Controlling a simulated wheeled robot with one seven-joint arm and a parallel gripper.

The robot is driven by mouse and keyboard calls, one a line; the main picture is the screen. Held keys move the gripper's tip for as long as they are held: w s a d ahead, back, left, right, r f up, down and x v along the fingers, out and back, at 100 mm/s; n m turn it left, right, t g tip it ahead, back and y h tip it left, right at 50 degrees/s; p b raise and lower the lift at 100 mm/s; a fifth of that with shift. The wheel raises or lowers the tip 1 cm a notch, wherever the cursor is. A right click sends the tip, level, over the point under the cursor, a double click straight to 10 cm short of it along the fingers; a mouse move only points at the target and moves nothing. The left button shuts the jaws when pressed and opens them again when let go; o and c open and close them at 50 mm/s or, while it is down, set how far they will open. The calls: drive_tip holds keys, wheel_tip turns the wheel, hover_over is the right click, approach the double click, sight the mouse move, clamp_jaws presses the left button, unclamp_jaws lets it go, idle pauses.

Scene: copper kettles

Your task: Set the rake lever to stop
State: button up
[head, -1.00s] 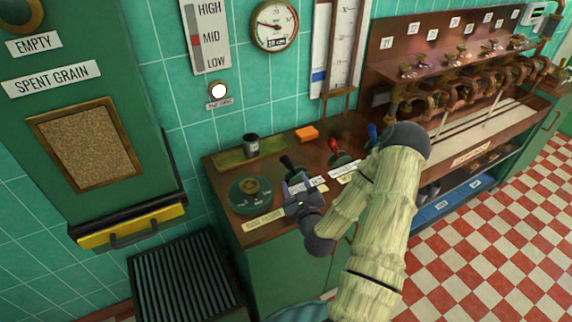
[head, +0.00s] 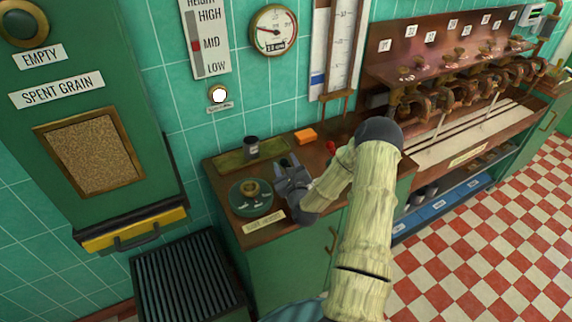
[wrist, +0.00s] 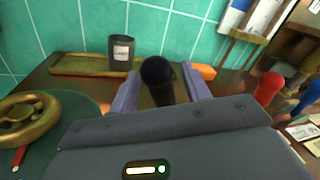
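A lever with a black knob (wrist: 157,74) stands between the two fingers of my gripper (wrist: 160,88) in the wrist view. The fingers are apart, with a gap on each side of the knob. In the head view my gripper (head: 285,165) is over the counter, right of the dial, and mostly hides this lever. A red-knobbed lever (wrist: 269,88) and a blue-knobbed lever (wrist: 309,102) stand to its right. The red knob also shows in the head view (head: 331,147); my arm hides the blue one there. I cannot read which lever is the rake.
A round green dial with a brass wheel (wrist: 28,122) sits left of the levers. Behind are a brass tray (head: 232,160), a dark labelled cup (head: 251,146) and an orange block (head: 305,136). A tiled wall closes the back; copper taps (head: 440,95) stand right.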

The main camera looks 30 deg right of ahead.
clamp_jaws()
